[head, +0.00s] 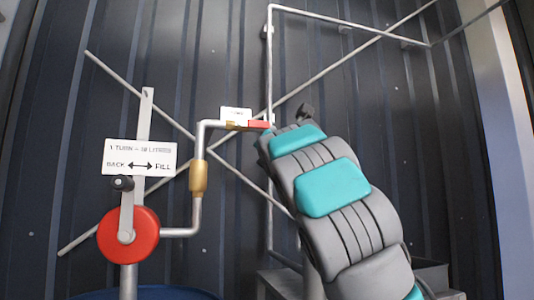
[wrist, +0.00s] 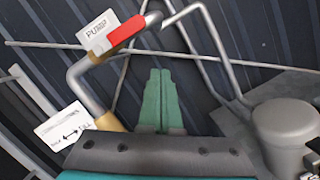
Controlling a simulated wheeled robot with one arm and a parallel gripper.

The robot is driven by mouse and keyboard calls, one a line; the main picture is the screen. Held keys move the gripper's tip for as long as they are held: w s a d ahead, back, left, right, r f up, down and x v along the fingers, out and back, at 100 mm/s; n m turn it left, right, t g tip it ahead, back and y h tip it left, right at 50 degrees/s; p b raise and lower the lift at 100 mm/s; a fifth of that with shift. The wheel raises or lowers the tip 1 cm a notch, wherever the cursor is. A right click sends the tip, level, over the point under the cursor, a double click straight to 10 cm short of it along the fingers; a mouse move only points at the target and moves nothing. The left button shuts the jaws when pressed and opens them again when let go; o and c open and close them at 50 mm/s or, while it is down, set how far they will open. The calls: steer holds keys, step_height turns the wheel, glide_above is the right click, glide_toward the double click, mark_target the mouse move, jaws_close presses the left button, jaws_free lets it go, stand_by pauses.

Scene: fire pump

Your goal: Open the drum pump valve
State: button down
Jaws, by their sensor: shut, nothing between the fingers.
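The valve's red lever (head: 259,124) lies along the pipe beside a brass fitting (head: 232,126), at the upper middle of the head view. In the wrist view the red lever (wrist: 127,31) is at the upper left, beside a white PUMP label (wrist: 98,32). My gripper (wrist: 160,73) shows as two green fingers held together, with nothing between them. It is below and a little right of the lever in the wrist view, apart from it. In the head view my arm hides the gripper, and the arm's far end is close to the lever's right end.
A red pump wheel (head: 143,236) with a black crank knob (head: 122,183) stands at the left. A BACK/FILL sign (head: 140,157) is above it. Thin metal bars (head: 270,60) cross in front of the dark corrugated wall. A grey cylinder (wrist: 290,125) is at the wrist view's right.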

steer(key=b+v, duration=0.2)
steer(key=v, duration=0.4)
steer(key=shift+d+f, duration=0.2)
steer(key=shift+d, duration=0.2)
steer(key=shift+s, duration=0.2)
